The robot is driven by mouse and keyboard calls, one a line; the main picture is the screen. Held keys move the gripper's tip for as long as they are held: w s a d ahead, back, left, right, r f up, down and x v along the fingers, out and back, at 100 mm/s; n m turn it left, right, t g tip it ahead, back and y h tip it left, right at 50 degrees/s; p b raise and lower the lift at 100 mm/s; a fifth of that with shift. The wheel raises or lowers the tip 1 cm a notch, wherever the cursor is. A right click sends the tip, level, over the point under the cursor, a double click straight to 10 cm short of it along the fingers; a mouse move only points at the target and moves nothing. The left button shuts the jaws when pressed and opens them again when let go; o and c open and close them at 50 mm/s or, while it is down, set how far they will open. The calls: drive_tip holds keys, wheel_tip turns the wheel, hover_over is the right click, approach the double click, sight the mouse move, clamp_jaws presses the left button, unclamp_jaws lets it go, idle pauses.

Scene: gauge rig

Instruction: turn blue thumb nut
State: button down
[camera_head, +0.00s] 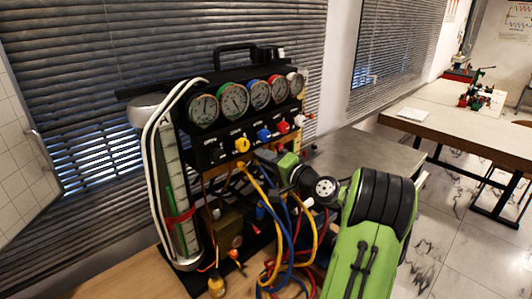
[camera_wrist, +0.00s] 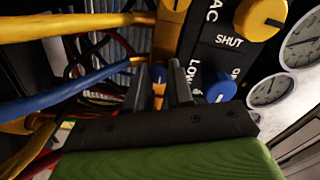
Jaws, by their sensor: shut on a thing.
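A brass-coloured piece sits beside the nut between the fingers. In the head view my green gripper body (camera_head: 288,163) is just below the gauge panel, and the nut is hidden there. A separate blue knob (camera_wrist: 221,92) lies just right of the fingers in the wrist view; it also shows on the panel in the head view (camera_head: 264,134).
Several round gauges (camera_head: 235,98) top the black rig. A yellow knob (camera_wrist: 260,18) and a red knob (camera_head: 283,127) flank the blue knob. Yellow, blue and red hoses (camera_head: 292,240) hang below, close to my gripper. A wooden table (camera_head: 455,125) stands at the right.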

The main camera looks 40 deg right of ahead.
drive_tip(key=shift+m+p, duration=0.35)
drive_tip(key=shift+m, duration=0.35)
drive_tip(key=c, duration=1)
unclamp_jaws()
drive_tip(key=s+b, duration=0.1)
drive_tip(key=s, duration=1.4)
drive_tip(key=shift+s+d+b, duration=0.2)
drive_tip(key=shift+s+b, duration=0.1)
drive_tip(key=shift+s, duration=0.1)
